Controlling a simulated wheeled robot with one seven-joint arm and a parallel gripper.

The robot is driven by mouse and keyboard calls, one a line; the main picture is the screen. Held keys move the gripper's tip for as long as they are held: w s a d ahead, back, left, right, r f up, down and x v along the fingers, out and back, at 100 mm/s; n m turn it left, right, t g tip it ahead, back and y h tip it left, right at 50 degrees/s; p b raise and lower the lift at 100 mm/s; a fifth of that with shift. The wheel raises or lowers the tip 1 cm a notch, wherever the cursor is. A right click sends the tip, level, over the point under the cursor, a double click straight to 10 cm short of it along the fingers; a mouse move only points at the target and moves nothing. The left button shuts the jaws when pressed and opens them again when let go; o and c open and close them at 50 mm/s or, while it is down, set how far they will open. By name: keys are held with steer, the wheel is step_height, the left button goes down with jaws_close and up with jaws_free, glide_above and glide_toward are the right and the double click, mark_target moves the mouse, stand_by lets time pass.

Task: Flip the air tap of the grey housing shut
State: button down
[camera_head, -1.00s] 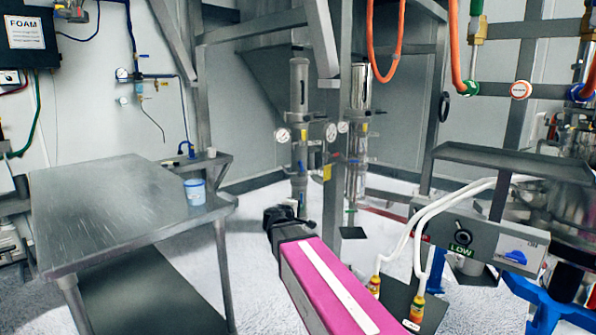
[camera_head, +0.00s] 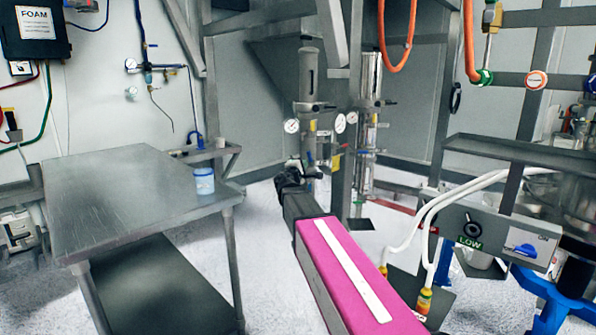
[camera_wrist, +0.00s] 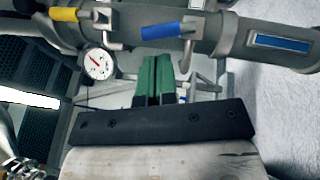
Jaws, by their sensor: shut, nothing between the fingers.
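The grey housing (camera_head: 308,78) is an upright cylinder with a round gauge (camera_head: 292,126), left of a shinier, partly clear one (camera_head: 369,80). In the wrist view, a grey pipe body (camera_wrist: 215,28) runs across the top, with a blue lever (camera_wrist: 161,30) roughly along it, a yellow lever (camera_wrist: 63,14) at left and a white gauge (camera_wrist: 97,64). I cannot tell which lever is the air tap. My gripper (camera_wrist: 153,73) has green fingers, shut and empty, below the blue lever in the picture; contact is not clear. In the head view, my dark wrist hides the housing's lower part.
A steel table (camera_head: 120,195) with a blue-white tub (camera_head: 203,182) stands at left. A control box (camera_head: 480,232) marked LOW, with white hoses (camera_head: 412,230), is at right. Orange hoses (camera_head: 383,50) hang above. Steel frame posts (camera_head: 355,60) stand close around the housings.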

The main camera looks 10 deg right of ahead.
mark_target(310, 157)
steer(key=x, duration=0.5)
steer(key=shift+s+d, duration=0.1)
steer(key=shift+d+r, duration=0.2)
steer(key=shift+d+r+m+g, duration=0.15)
steer(key=shift+d+m+g, duration=0.2)
steer(key=shift+m, duration=0.15)
